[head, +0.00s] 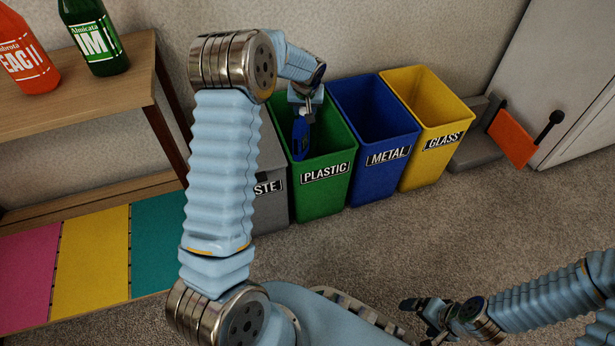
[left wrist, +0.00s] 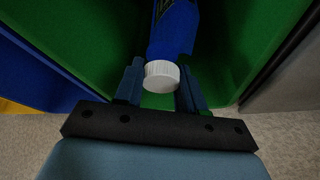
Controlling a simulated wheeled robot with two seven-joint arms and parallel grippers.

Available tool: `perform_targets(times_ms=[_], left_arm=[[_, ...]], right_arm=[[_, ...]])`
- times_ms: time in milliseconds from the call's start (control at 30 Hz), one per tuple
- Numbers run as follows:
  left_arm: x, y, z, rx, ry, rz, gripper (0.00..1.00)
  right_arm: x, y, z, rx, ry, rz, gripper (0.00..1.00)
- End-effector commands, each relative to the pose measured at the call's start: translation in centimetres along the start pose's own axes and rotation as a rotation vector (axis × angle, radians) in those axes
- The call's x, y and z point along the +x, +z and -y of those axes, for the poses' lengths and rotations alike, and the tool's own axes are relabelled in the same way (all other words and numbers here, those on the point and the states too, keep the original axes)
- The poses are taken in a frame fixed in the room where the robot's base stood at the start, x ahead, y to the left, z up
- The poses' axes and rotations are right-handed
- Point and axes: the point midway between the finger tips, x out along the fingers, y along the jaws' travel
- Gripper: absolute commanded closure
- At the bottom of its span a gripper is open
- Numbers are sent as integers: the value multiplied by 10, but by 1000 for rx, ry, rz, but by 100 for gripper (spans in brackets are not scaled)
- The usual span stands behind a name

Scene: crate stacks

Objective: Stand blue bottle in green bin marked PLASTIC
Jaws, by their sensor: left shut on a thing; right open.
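The green bin (head: 326,196) marked PLASTIC stands on the carpet between a grey bin and a blue bin. My left gripper (head: 302,108) is over its opening, pointing down, and is shut on the blue bottle (head: 300,139). The bottle hangs roughly upright inside the bin's mouth. In the left wrist view the blue bottle (left wrist: 176,30) has a white cap (left wrist: 162,75) between the two fingers (left wrist: 160,88), with green bin walls (left wrist: 110,35) around it. Whether the bottle touches the bin floor is hidden. My right gripper (head: 425,310) is open and empty, low at the right.
A blue METAL bin (head: 387,166) and a yellow GLASS bin (head: 430,162) stand to the right; a grey bin (head: 270,206) is at the left. A shelf (head: 80,100) holds an orange bottle (head: 28,55) and a green bottle (head: 95,38). Carpet (head: 400,240) in front is clear.

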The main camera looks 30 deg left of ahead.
Motion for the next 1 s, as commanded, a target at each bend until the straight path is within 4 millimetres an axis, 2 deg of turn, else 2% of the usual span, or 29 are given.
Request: perform_targets(times_ms=[200, 367, 600, 967, 1000], left_arm=[[36, 16, -1, 1, -2, 3, 75], [52, 23, -2, 1, -1, 2, 75], [88, 38, -4, 0, 0, 2, 75], [92, 39, -4, 0, 0, 1, 75], [91, 39, -4, 0, 0, 1, 56]], right_arm=[[10, 0, -4, 1, 0, -2, 7], [13, 0, -5, 1, 0, -4, 7], [22, -1, -8, 2, 0, -6, 7], [24, -1, -9, 2, 0, -7, 7], [23, -1, -9, 2, 0, -7, 7]])
